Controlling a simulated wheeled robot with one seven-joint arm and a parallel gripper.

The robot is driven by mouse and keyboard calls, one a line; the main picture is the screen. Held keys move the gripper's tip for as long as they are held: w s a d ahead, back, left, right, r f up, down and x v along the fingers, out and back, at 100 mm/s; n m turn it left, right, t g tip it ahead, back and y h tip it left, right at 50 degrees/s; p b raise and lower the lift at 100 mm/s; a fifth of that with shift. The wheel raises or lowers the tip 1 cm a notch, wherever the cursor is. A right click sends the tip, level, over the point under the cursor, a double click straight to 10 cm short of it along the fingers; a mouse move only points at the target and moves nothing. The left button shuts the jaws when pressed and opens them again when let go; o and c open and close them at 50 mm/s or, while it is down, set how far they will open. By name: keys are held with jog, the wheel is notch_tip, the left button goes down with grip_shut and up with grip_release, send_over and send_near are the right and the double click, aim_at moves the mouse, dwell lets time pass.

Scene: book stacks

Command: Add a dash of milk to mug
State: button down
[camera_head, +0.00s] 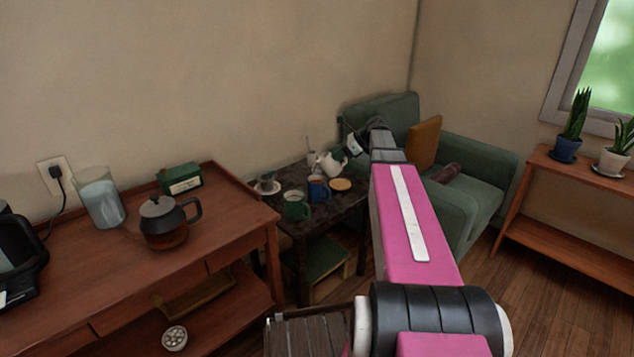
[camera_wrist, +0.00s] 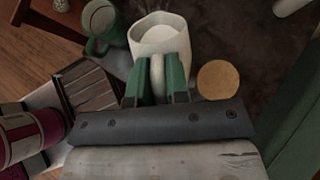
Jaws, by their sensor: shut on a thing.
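My gripper (camera_wrist: 158,75) is shut on the upright handle of a white milk jug (camera_wrist: 143,36), with a green finger on each side. Pale milk shows inside the jug. In the head view the jug (camera_head: 329,164) is above the small dark table's back part, spout side to the left, and looks slightly tilted. A blue mug (camera_head: 319,190) with brownish contents stands just below it in the picture. A green mug (camera_head: 296,208) stands nearer the front left; it also shows at the wrist view's upper left (camera_wrist: 104,22). The blue mug is not clearly visible in the wrist view.
A round tan coaster (camera_head: 341,184) lies right of the blue mug. A cup on a saucer (camera_head: 268,186) stands at the table's left. The wooden sideboard (camera_head: 110,285) with a teapot (camera_head: 163,222) is to the left. A green armchair (camera_head: 478,160) stands close on the right.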

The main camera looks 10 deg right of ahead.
jog(key=shift+w+a+f+g+h+p, duration=0.15)
jog(key=shift+a+g+h+p, duration=0.1)
jog(key=shift+a+h+p, duration=0.4)
jog(key=shift+w+a+f+g+h+p, duration=0.15)
jog(key=shift+a+g+h+p, duration=0.15)
jog(key=shift+h, duration=0.65)
dwell(2.9)
jog(key=shift+d, duration=0.1)
jog(key=shift+s+d+r+t+y, duration=0.25)
jog(key=shift+d+y, duration=0.2)
jog(key=shift+y, duration=0.35)
jog(key=shift+s+d+r+t+y, duration=0.1)
jog(key=shift+d+t+y, duration=0.25)
jog(key=shift+y, duration=0.45)
jog(key=shift+d, duration=0.15)
